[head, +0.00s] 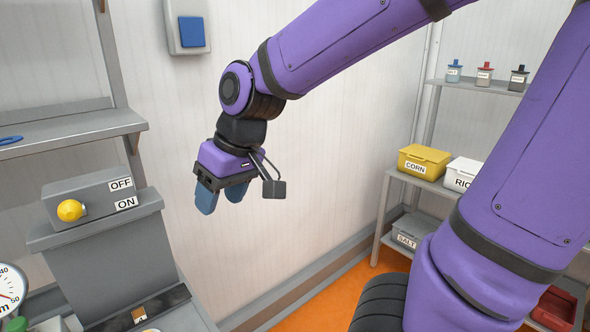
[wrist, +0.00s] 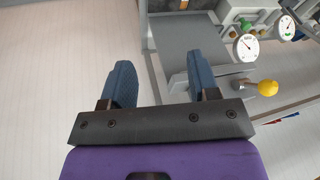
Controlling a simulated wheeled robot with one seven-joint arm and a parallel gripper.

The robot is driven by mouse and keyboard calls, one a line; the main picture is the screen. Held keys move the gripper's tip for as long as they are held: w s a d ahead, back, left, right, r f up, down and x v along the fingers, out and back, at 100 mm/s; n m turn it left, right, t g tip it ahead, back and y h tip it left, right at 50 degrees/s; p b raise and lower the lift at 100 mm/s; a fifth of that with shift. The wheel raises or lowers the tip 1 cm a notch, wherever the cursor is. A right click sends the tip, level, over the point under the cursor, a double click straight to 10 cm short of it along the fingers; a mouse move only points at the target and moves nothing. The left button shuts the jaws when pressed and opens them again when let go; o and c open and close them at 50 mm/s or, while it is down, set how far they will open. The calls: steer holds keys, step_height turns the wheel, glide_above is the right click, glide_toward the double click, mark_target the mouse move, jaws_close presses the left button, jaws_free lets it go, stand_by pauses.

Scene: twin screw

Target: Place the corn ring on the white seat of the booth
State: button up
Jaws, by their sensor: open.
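My gripper (head: 221,200) hangs from the purple arm in the middle of the head view, fingers pointing down. In the wrist view its two blue fingers (wrist: 159,65) are apart with nothing between them. I cannot make out a corn ring or a white seat in either view. A yellow bin labelled CORN (head: 425,160) stands on the right shelf, well apart from my gripper. At the bottom edge of the head view, a dark slot with a small tan marked piece (head: 139,314) shows below the grey machine; it is partly cut off.
A grey machine (head: 105,255) with a yellow knob (head: 71,210) and ON/OFF labels stands at left, near a gauge (head: 10,285). A metal shelf (head: 75,131) is above it. A white RICE bin (head: 462,173) and grey SALT bin (head: 412,230) are at right. Orange floor (head: 330,295) is open between.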

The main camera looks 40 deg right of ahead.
steer(key=s+d+r+m+t+h, duration=0.2)
steer(key=s+d+r, duration=0.3)
steer(key=s, duration=0.5)
steer(key=shift+d+r+m+h, duration=0.3)
steer(key=shift+d+h, duration=0.1)
steer(key=shift+d, duration=0.7)
